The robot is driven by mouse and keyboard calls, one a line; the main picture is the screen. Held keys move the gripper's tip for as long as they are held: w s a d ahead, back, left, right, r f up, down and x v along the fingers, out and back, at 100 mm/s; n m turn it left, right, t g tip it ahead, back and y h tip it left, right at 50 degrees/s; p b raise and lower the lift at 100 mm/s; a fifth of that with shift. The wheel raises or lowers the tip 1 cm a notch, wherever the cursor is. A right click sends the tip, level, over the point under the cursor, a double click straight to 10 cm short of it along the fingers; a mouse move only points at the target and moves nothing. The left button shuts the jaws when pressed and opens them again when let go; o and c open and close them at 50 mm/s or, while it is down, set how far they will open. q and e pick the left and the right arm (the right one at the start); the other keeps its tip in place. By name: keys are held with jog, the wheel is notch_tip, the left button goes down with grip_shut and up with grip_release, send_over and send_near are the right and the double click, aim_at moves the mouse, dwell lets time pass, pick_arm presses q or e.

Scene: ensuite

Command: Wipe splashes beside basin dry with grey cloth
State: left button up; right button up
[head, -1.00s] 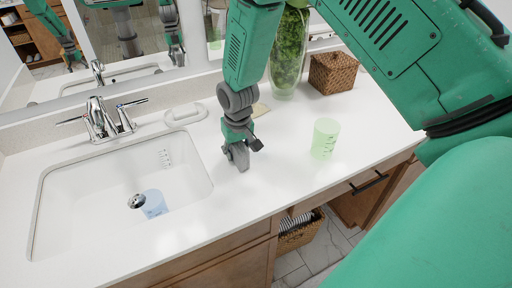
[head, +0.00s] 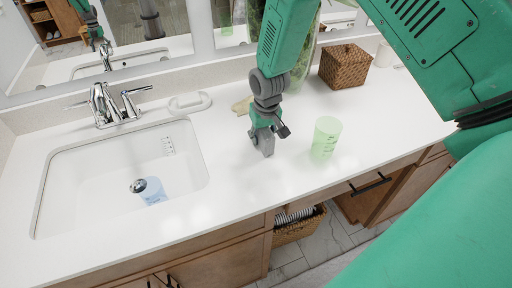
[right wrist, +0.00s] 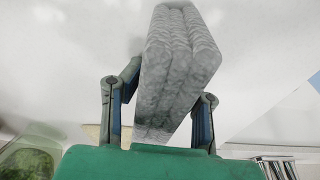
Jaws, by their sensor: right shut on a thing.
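My right gripper (head: 264,146) points down at the white counter (head: 225,170), between the basin (head: 90,195) and a green cup. In the right wrist view its fingers (right wrist: 160,110) are shut on a thick folded grey cloth (right wrist: 178,55), which stands out past the fingertips toward the white surface. In the head view the cloth is hard to tell from the grey fingers. The basin is to the left of the gripper. I cannot make out splashes on the bright counter. My left gripper is not in view.
The translucent green cup (head: 326,138) stands close right of the gripper. A tan piece (head: 242,106) lies behind it. A soap dish (head: 189,103) and chrome faucet (head: 113,104) are behind the basin, which holds a blue cup (head: 152,191). A wicker box (head: 345,66) stands at the back right.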

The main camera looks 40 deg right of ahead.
jog(key=shift+s+d, duration=0.1)
jog(key=shift+d, duration=0.1)
jog(key=shift+d+r+p, duration=0.1)
jog(key=shift+r+p, duration=0.2)
jog(key=shift+p, duration=0.15)
jog(key=shift+d+r+p, duration=0.2)
jog(key=shift+r+p, duration=0.2)
jog(key=shift+r, duration=0.5)
jog(key=shift+r+p, duration=0.3)
notch_tip(320, 180, up, 4)
jog(key=p, duration=0.3)
jog(key=shift+a, duration=0.15)
jog(key=shift+r+p, duration=0.55)
jog(key=shift+p, duration=0.05)
jog(key=shift+f, duration=0.1)
